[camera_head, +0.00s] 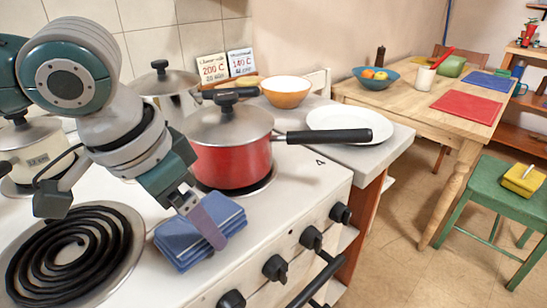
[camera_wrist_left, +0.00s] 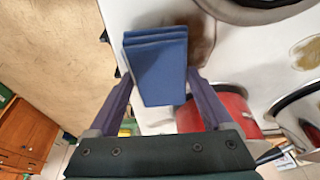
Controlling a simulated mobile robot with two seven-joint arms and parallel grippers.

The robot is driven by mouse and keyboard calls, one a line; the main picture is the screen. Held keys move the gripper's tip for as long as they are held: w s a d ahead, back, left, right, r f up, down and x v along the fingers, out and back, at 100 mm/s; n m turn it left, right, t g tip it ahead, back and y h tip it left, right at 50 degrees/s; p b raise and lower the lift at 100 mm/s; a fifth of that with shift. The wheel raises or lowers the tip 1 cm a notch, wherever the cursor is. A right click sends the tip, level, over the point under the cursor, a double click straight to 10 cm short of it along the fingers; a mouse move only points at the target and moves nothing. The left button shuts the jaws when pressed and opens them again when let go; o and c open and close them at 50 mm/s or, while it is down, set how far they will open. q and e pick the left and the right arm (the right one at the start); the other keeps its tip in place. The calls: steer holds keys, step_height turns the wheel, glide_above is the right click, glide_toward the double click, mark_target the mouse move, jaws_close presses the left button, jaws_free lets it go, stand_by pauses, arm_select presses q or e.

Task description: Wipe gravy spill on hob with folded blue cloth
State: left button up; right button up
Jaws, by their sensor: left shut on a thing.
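The folded blue cloth (camera_head: 190,243) is a thick layered pad low over the white hob (camera_head: 292,205), between the front coil burner and the red pot. My left gripper (camera_head: 203,222) is shut on it; the left wrist view shows the cloth (camera_wrist_left: 160,72) between both fingers (camera_wrist_left: 160,85). I cannot tell whether the cloth touches the hob. A brown gravy smear (camera_wrist_left: 203,38) shows beside and partly behind the cloth in the left wrist view; in the head view it is hidden. A tan patch (camera_wrist_left: 308,52) lies farther right on the white surface. My right gripper is not in view.
The lidded red pot (camera_head: 232,165) stands close to the cloth, its black handle (camera_head: 330,136) reaching right. The black coil burner (camera_head: 70,255) is at left. Knobs (camera_head: 311,238) line the hob's front. A white plate (camera_head: 349,124) and orange bowl (camera_head: 288,95) stand beyond.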

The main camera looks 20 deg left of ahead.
arm_select(q)
steer(key=shift+f, duration=0.55)
